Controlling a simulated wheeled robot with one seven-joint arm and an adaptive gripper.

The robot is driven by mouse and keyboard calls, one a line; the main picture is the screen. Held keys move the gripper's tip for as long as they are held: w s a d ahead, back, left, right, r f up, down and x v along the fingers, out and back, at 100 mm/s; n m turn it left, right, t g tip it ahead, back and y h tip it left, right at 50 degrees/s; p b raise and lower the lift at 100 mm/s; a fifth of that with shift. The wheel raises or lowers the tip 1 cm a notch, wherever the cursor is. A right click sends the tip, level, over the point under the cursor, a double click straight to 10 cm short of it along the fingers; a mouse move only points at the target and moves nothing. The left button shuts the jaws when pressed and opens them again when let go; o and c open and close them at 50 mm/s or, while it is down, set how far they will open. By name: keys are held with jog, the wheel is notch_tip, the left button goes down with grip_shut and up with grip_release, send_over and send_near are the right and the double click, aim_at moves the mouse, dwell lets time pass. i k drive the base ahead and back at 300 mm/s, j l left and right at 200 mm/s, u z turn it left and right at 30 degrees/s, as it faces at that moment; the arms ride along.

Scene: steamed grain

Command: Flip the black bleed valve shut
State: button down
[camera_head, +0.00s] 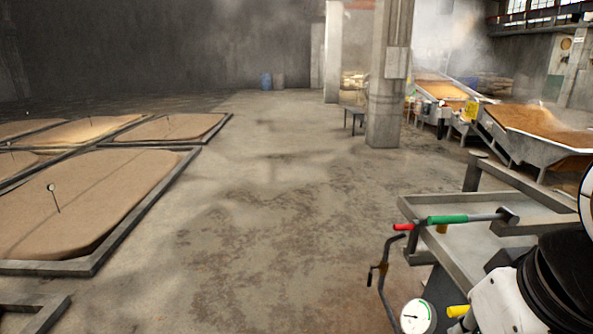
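I cannot make out the black bleed valve for certain in the head view. A thin, dark bent lever (383,272) stands at the lower right, left of a round white gauge (418,316); I cannot tell whether it is the valve. A yellow handle (458,311) sits just right of the gauge. A bar with a red end and a green sleeve (447,220) lies across the grey metal frame above them. White and black parts, likely of my arm, fill the lower right corner and hide what is behind. My gripper is not in view.
Framed grain beds (90,205) lie along the left. Bare concrete floor (250,200) is open in the middle. A concrete pillar (388,85) stands beyond the grey metal stand (455,255). Grain-filled troughs (540,122) and steam are at the back right.

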aim_at(371, 273)
jog(key=i+j+z, duration=0.35)
jog(key=i+j, duration=0.25)
jog(key=i+j+z, duration=0.2)
jog(key=j, duration=0.25)
jog(key=i+j+z, duration=0.4)
jog(key=j, duration=0.5)
jog(key=i, duration=0.1)
